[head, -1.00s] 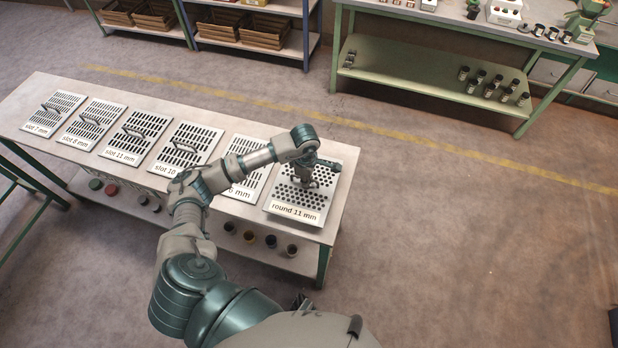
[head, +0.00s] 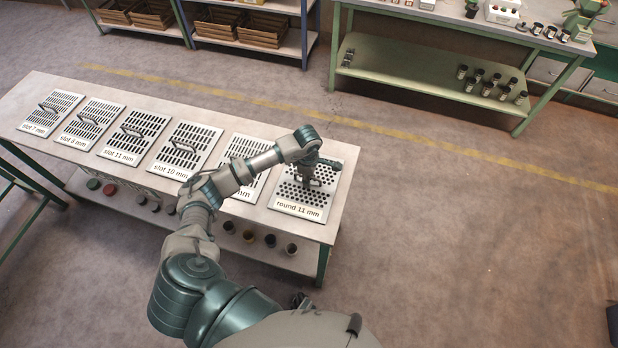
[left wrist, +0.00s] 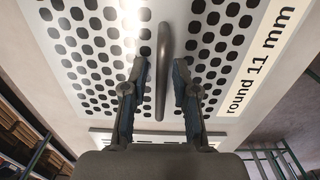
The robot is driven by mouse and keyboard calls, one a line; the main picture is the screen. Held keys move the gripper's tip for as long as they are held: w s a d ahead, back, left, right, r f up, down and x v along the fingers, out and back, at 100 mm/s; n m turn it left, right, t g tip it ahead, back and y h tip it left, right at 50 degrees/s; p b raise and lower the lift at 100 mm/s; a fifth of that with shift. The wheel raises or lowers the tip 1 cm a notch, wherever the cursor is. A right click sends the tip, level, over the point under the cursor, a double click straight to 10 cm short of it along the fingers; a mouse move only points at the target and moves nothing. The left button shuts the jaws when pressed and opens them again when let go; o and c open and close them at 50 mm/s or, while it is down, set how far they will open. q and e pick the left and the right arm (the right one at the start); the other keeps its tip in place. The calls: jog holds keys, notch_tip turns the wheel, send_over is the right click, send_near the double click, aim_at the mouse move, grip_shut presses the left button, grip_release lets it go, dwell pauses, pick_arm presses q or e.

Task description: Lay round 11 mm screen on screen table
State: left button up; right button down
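The round 11 mm screen (head: 290,197) is a pale square plate with round holes, a printed label and a bar handle. It lies at the right end of a long pale table (head: 230,213). The left wrist view shows the screen (left wrist: 213,75) close up, with its dark handle (left wrist: 162,50) between my fingers. My left gripper (head: 311,182) is over the handle. In the left wrist view, the left gripper (left wrist: 160,78) is open, with a gap on each side of the handle. My right gripper does not show.
Slotted screens, including slot 10 mm (head: 187,150) and slot 11 mm (head: 134,136), lie in a row to the left. Small round pots (head: 270,240) stand on the shelf below. A green bench (head: 430,75) stands behind.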

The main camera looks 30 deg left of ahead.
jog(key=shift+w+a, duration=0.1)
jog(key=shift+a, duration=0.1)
pick_arm(q)
jog(key=shift+d, duration=0.35)
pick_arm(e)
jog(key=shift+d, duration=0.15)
pick_arm(q)
jog(key=shift+r, duration=0.35)
notch_tip(320, 180, up, 12)
jog(key=shift+s+a+f, duration=0.15)
jog(key=shift+f, duration=0.1)
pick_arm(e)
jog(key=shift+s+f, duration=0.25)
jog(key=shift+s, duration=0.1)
pick_arm(q)
jog(key=shift+a, duration=0.1)
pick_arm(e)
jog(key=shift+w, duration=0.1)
pick_arm(q)
jog(key=shift+f, duration=0.1)
